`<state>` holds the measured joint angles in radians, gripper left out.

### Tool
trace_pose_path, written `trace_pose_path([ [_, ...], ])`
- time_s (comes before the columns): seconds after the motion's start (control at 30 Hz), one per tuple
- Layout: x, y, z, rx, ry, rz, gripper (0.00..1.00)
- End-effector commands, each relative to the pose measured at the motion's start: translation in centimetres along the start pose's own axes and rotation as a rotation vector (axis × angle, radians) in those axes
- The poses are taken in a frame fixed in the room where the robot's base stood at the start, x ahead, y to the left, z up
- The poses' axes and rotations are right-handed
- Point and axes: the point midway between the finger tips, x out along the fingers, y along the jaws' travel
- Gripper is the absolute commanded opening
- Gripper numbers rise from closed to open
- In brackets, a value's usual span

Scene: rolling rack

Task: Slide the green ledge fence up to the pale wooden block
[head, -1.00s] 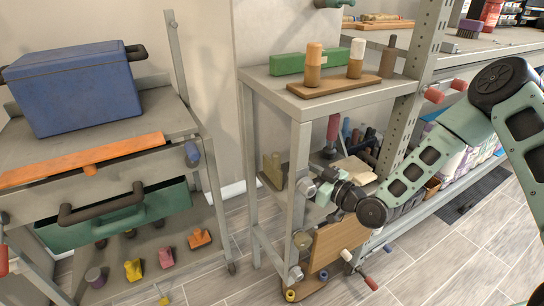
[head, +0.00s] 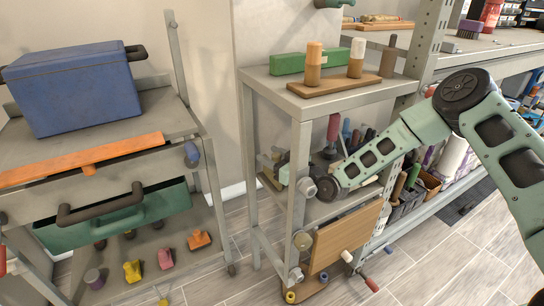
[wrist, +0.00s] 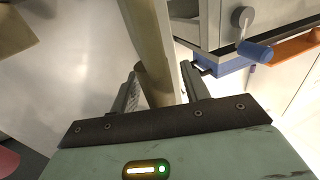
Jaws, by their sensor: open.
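The top shelf above holds a bright green block (head: 288,63) and a peg board (head: 337,87). A cart with a blue box (head: 75,90) stands left.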

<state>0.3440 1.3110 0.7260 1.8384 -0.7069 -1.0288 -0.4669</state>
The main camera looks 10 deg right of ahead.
Motion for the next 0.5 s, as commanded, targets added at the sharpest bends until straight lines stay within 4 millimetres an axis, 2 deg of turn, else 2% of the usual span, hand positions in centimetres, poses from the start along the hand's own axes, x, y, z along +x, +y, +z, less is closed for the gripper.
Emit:
trace_pose_path([
  [0.03, 0.0, 0.0, 0.0, 0.0, 0.0, 0.0, 0.43],
  [0.1, 0.0, 0.0, 0.0, 0.0, 0.0, 0.0, 0.24],
  [0.2, 0.0, 0.0, 0.0, 0.0, 0.0, 0.0, 0.0],
  [0.37, -0.1, 0.5, 0.0, -0.002, 0.001, 0.001, 0.0],
  [0.5, -0.9, 3.2, 0.2, -0.006, 0.004, 0.005, 0.0],
])
